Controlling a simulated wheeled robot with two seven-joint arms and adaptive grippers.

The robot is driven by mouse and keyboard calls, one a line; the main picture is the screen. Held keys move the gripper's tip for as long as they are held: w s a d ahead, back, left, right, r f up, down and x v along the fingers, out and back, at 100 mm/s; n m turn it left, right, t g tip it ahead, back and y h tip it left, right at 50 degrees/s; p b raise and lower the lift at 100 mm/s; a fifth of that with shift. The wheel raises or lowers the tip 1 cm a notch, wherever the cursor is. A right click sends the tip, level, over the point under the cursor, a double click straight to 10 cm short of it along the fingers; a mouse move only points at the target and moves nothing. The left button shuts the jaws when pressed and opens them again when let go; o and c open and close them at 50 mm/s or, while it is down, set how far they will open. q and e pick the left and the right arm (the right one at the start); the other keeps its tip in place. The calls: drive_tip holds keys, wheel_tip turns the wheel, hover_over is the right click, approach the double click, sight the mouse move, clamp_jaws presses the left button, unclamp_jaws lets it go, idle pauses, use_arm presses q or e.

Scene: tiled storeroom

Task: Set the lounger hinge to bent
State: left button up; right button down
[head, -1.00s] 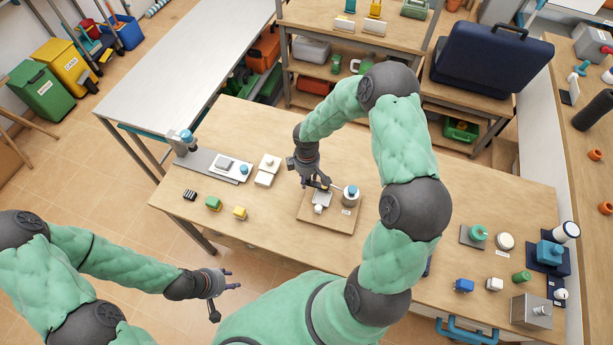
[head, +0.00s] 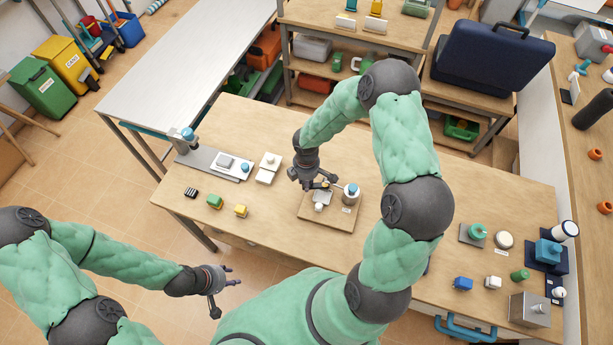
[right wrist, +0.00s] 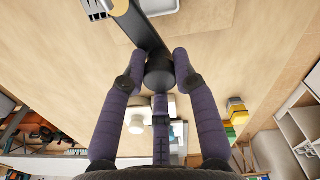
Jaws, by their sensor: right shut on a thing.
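What looks like the lounger hinge is on the wooden board (head: 318,217) in the middle of the table; the gripper partly hides it. In the right wrist view its dark flat arm (right wrist: 143,27) runs from a yellow joint and a metal piece at the top to a dark round knob (right wrist: 160,75). My right gripper (head: 322,185) is over the board, with its fingers (right wrist: 160,82) shut around that knob. The exact hinge angle cannot be told. My left gripper (head: 232,286) is open and empty, in front of the table's near edge.
A pale cylinder with a blue top (head: 351,193) stands close by on the board's right. Small blocks (head: 214,202) and a grey plate device (head: 225,162) lie to the left. Several fixtures, including a metal box (head: 530,311), stand at the right end.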

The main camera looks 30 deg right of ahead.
drive_tip(key=s+n, duration=0.1)
drive_tip(key=n, duration=0.1)
drive_tip(key=shift+s+a+n+p, duration=0.25)
drive_tip(key=shift+s+n+p, duration=0.05)
drive_tip(key=shift+s+n, duration=0.1)
drive_tip(key=n, duration=0.1)
drive_tip(key=s+n, duration=0.1)
drive_tip(key=shift+s+n+p, duration=0.25)
drive_tip(key=shift+n+p, duration=0.05)
drive_tip(key=shift+n, duration=0.1)
drive_tip(key=shift+s+d+n+p, duration=0.15)
drive_tip(key=shift+s+n, duration=0.25)
drive_tip(key=shift+n, duration=0.4)
drive_tip(key=shift+s+d+n+p, duration=0.1)
drive_tip(key=shift+s+n+p, duration=0.15)
drive_tip(key=shift+s+n, duration=0.4)
drive_tip(key=shift+s+d+n+p, duration=0.1)
drive_tip(key=shift+s+n+p, duration=0.1)
drive_tip(key=shift+n, duration=0.75)
drive_tip(key=c, duration=0.9)
unclamp_jaws()
drive_tip(key=shift+c, duration=0.2)
wheel_tip(320, 180, up, 12)
